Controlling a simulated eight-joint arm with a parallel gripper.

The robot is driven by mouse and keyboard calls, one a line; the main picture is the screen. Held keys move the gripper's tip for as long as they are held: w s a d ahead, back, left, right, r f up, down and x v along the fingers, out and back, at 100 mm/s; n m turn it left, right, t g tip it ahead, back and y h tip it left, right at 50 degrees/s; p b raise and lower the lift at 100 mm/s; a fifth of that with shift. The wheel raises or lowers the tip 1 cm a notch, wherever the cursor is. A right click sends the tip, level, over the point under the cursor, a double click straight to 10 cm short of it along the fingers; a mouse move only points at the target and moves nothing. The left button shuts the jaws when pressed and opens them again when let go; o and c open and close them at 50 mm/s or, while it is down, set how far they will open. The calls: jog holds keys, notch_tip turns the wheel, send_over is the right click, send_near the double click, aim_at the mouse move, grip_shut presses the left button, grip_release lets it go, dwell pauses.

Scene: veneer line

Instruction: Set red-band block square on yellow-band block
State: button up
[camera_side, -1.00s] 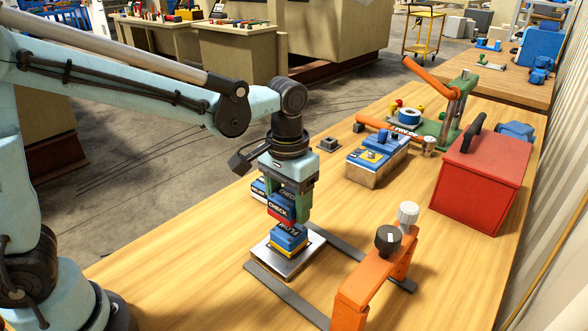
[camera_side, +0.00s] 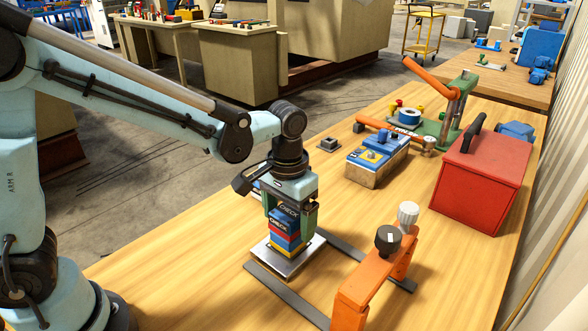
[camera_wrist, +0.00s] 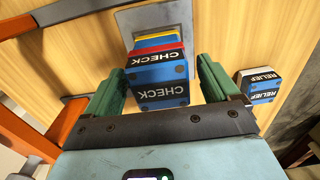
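The red-band block (camera_side: 284,229), blue with a black CHECK label, sits on top of the yellow-band block (camera_side: 285,247). Their sides look about in line in the side view. The red-band block also shows in the wrist view (camera_wrist: 160,73), with a thin strip of the yellow-band block (camera_wrist: 158,38) beyond it. The yellow-band block rests on a grey metal plate (camera_side: 287,266). My gripper (camera_side: 290,213) is around the upper block from above. In the wrist view its green fingers (camera_wrist: 160,85) stand apart, with a gap on each side of the block.
A blue RELIEF block (camera_wrist: 259,86) stands outside the right finger in the wrist view; my gripper mostly hides it in the side view. An orange clamp frame (camera_side: 375,272) with knobs is right of the plate. A red toolbox (camera_side: 480,182) stands farther right. Front-left tabletop is clear.

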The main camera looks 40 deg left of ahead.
aim_at(288, 212)
notch_tip(288, 212, up, 12)
jog(key=s+a+f+t, duration=0.5)
jog(key=s+a+t, duration=0.2)
jog(key=a, duration=0.3)
jog(key=shift+s, duration=0.5)
